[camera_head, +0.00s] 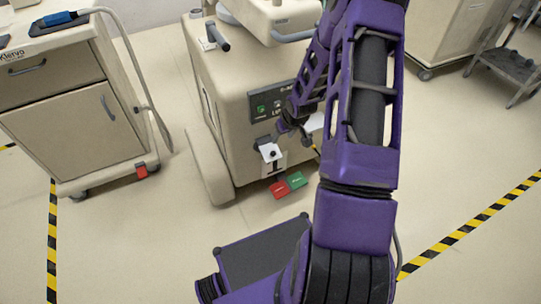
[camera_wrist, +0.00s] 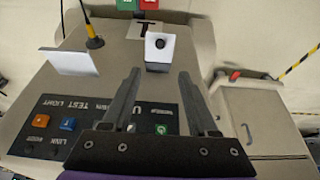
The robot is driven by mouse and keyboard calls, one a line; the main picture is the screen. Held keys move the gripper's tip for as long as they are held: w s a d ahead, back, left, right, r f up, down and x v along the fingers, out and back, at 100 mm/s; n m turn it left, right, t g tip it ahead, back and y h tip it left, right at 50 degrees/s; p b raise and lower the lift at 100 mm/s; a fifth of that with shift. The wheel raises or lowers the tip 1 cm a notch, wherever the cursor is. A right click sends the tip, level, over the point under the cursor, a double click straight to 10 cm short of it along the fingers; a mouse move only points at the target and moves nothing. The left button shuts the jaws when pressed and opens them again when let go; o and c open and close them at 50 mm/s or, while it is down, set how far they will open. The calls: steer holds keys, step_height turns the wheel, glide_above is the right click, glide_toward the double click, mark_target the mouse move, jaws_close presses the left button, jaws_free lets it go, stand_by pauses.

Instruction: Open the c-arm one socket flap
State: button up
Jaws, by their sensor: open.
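The beige C-arm cart (camera_head: 222,82) stands in the middle of the head view, with a dark control panel (camera_head: 262,107) on its front. Below the panel is a white flap with a dark round knob (camera_head: 270,153); it also shows in the wrist view (camera_wrist: 155,43), just beyond the fingertips. A second white flap (camera_wrist: 68,63) sticks out to its left in the wrist view. I cannot tell from the labels which flap is C-arm one. My gripper (camera_wrist: 159,76) is open and empty, its fingers apart and pointing at the knobbed flap. In the head view my arm partly hides the front.
A red pedal (camera_head: 279,189) and a green pedal (camera_head: 296,180) lie low at the cart's front. A yellow-and-black plug with a cable (camera_wrist: 94,40) is beside the second flap. Another beige cart (camera_head: 75,120) stands left. Striped tape (camera_head: 52,230) marks the open floor.

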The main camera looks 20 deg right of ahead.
mark_target(273, 153)
steer(key=b+x, duration=0.3)
steer(key=x, duration=1.3)
steer(key=shift+f, duration=0.4)
jaws_close()
stand_by(0.5)
